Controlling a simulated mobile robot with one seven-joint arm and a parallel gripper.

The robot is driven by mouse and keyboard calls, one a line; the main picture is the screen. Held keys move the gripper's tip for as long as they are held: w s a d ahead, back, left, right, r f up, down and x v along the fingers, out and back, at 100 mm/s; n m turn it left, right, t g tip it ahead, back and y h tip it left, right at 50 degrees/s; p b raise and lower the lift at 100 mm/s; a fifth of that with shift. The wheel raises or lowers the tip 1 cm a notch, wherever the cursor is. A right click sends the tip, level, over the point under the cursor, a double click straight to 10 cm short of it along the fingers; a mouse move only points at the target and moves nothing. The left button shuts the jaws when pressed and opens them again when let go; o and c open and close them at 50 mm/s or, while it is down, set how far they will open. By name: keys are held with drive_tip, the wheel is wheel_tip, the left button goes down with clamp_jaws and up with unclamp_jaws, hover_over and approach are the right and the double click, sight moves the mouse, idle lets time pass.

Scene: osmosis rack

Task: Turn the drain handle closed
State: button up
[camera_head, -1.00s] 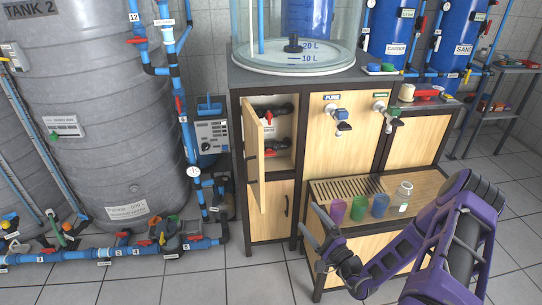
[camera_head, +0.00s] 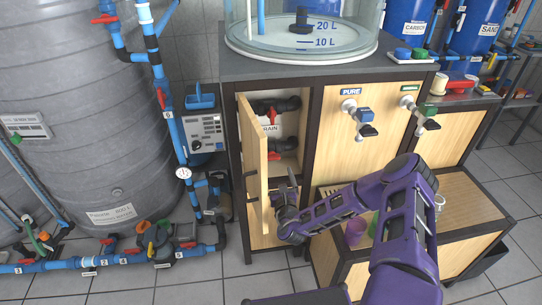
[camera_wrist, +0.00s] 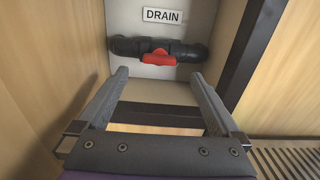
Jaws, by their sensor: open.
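The drain handle (camera_wrist: 158,57) is a short red lever on a black horizontal pipe (camera_wrist: 125,46), below a white DRAIN label (camera_wrist: 163,15). The lever lies roughly along the pipe. In the head view, the red drain handle (camera_head: 275,156) sits on the lower pipe inside the open cabinet compartment. My gripper (camera_wrist: 158,76) is open and empty, its fingers pointing at the valve, one on each side of the lever in the picture and apart from it. In the head view my gripper (camera_head: 284,187) is at the front of the cabinet, below the valve.
The open wooden cabinet door (camera_head: 252,165) stands just left of my gripper. A dark cabinet post (camera_wrist: 245,50) is close on the right. A second black pipe (camera_head: 275,106) runs above.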

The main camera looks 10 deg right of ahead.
sight(273, 159)
drive_tip(key=w+b, duration=0.1)
drive_tip(key=w, duration=0.6)
drive_tip(key=shift+w, duration=0.15)
drive_tip(key=shift+c, duration=0.3)
drive_tip(key=c, duration=1.2)
